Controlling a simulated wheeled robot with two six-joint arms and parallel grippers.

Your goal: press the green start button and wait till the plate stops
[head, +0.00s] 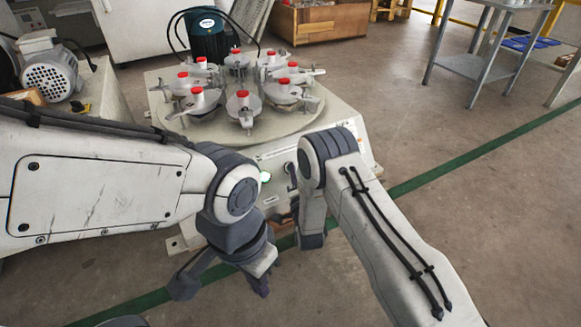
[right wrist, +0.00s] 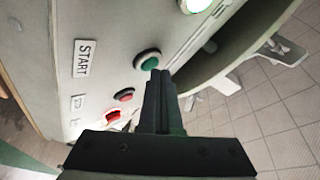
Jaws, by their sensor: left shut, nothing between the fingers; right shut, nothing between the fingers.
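The green start button (right wrist: 148,60) sits in a dark collar on the pale panel, beside a START label (right wrist: 86,58), in the right wrist view. My right gripper (right wrist: 160,76) is shut and empty, its fingertips right by the button's edge; I cannot tell whether they touch it. In the head view my right gripper (head: 311,238) hangs in front of the machine. The round plate (head: 305,122) carries several metal stations with red caps (head: 243,94). My left gripper (head: 262,286) is shut and empty, low in front of the machine.
A red button (right wrist: 123,95) and a lit red switch (right wrist: 112,118) sit near the green one. A motor (head: 52,78) stands at left, a metal table (head: 474,66) back right.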

